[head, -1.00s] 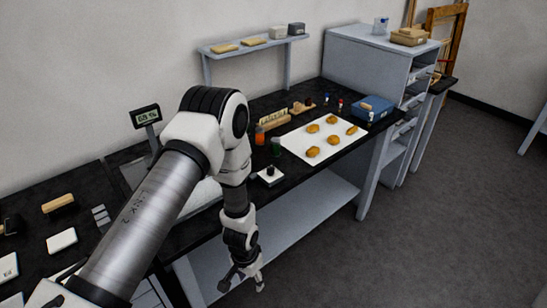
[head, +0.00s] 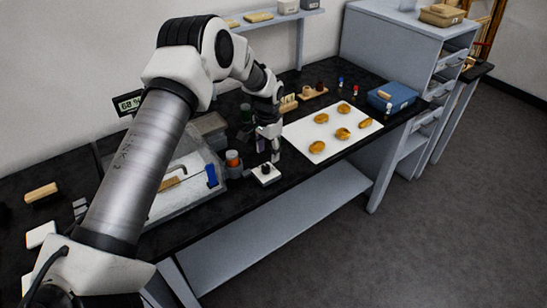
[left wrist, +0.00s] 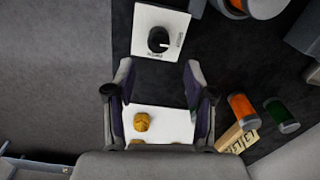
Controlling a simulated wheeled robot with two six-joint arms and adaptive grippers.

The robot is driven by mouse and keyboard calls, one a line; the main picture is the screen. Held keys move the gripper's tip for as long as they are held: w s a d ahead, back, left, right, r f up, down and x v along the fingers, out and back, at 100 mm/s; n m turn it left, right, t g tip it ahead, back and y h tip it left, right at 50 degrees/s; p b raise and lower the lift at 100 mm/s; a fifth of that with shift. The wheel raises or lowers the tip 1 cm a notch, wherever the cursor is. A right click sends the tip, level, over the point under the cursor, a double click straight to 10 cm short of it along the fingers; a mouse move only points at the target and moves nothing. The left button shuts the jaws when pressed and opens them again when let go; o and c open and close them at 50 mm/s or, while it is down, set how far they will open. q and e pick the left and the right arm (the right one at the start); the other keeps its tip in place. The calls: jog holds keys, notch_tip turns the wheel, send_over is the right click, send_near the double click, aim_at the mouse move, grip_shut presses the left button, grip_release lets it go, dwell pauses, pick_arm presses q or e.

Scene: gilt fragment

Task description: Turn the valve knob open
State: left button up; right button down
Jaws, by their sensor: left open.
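The valve knob (head: 265,169) is a small black knob on a square white plate (head: 267,179) lying on the black bench near its front edge. My left gripper (head: 269,152) is just above and behind the plate in the head view, pointing down. In the left wrist view my left gripper (left wrist: 159,72) is open, with nothing between its fingers; the knob is beyond the fingertips, roughly centred between them. My right gripper is not in view.
A white sheet (head: 302,136) with several golden-brown lumps lies right of the gripper. An orange-capped jar (head: 233,159) and a clear tray with a blue-handled tool stand left. A blue box (head: 391,97) is at the back right.

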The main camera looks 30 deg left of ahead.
aim_at(265, 166)
pick_arm(q)
jog(key=shift+s+f+p, duration=0.5)
jog(key=shift+s+f, duration=0.55)
jog(key=shift+s, duration=0.2)
jog(key=f, duration=0.1)
jog(key=w+f, duration=0.1)
jog(key=f, duration=0.2)
jog(key=shift+w, duration=0.4)
jog(key=shift+s+r, duration=0.2)
jog(key=shift+r, duration=0.05)
jog(key=shift+s+r, duration=0.15)
jog(key=shift+s, duration=0.05)
jog(key=c, duration=0.6)
grip_shut()
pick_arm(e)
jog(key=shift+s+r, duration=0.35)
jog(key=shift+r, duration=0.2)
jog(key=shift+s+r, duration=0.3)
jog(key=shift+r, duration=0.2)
